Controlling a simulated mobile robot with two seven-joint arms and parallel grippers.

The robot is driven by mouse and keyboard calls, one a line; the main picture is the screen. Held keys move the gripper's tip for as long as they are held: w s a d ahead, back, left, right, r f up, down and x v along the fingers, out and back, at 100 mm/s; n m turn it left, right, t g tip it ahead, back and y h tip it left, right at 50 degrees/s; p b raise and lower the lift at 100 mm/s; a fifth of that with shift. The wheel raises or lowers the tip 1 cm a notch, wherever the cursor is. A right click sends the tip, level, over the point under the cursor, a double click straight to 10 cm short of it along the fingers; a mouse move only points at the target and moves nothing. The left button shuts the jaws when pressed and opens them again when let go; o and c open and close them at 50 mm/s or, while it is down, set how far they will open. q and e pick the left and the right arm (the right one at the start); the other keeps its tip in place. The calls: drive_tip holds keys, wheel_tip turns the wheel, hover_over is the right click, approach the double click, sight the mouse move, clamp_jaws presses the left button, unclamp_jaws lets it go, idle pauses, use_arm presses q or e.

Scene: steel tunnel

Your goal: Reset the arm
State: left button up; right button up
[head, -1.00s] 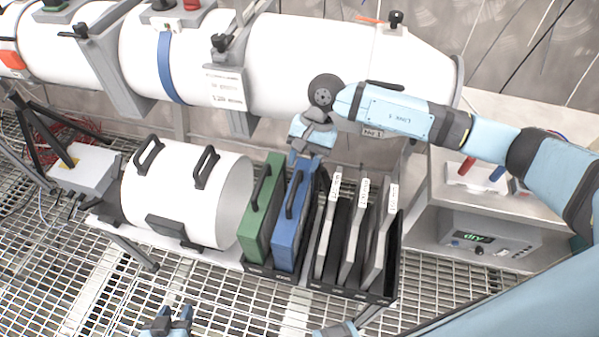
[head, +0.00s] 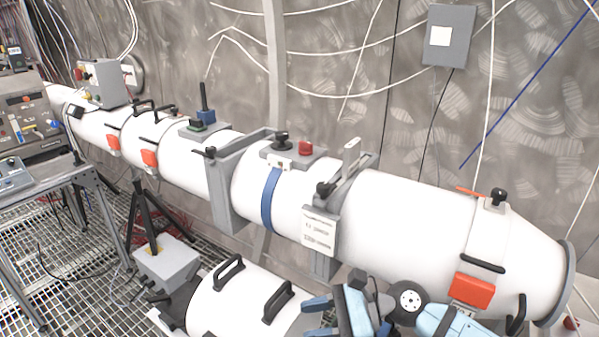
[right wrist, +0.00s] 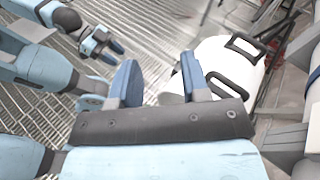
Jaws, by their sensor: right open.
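My right gripper (head: 338,303) is at the bottom of the head view, close to the right end of the short white cylinder (head: 232,309) with black handles. In the right wrist view my right gripper (right wrist: 158,78) has its two blue fingers wide apart with nothing between them. The handled cylinder (right wrist: 212,62) shows beyond the right finger there; I cannot tell whether they touch. My left gripper (right wrist: 103,44) shows at the upper left of the right wrist view, over the grated floor. Its jaw opening is too small to judge, and it is outside the head view.
A long white tube (head: 400,225) with clamps and a blue band (head: 270,200) runs along the wall, just behind my right arm. A grey box (head: 167,263) stands left of the short cylinder. A metal table (head: 60,185) is at far left. The grated floor (head: 85,305) is open at lower left.

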wheel_tip(320, 180, up, 8)
drive_tip(key=w+d+m+t+y, duration=0.2)
drive_tip(key=d+m+t, duration=0.1)
drive_tip(key=m+t, duration=1.35)
drive_tip(key=d+f+m+t+h, duration=0.1)
drive_tip(key=d+f+m+h, duration=0.2)
drive_tip(key=d+m+h, duration=0.55)
drive_tip(key=d+f+m+t+h, duration=0.15)
drive_tip(key=m+h, duration=0.35)
drive_tip(key=m, duration=0.9)
drive_tip(key=s+d+f+m+g+h, duration=0.5)
drive_tip(key=s+d+f+m+g, duration=0.25)
drive_tip(key=f+m, duration=0.3)
drive_tip(key=s+d+f+m+g, duration=0.1)
drive_tip(key=s+m+g, duration=0.1)
drive_tip(key=s, duration=0.3)
drive_tip(key=s+f+m+g, duration=0.2)
drive_tip(key=s+g, duration=0.1)
drive_tip(key=s, duration=0.2)
drive_tip(key=s+d+f+m+g+y, duration=0.1)
drive_tip(key=s+f+m+g, duration=0.1)
drive_tip(key=s, duration=0.3)
drive_tip(key=shift+s+d+f, duration=0.1)
drive_tip(key=shift+d, duration=0.2)
drive_tip(key=w+a+f+t+y+p, duration=0.3)
drive_tip(key=w+a+t+p, duration=0.3)
drive_tip(key=p, duration=0.4)
drive_tip(key=shift+a+n+t+p, duration=0.25)
drive_tip(key=shift+n+t+p, duration=0.2)
drive_tip(key=shift+t, duration=0.1)
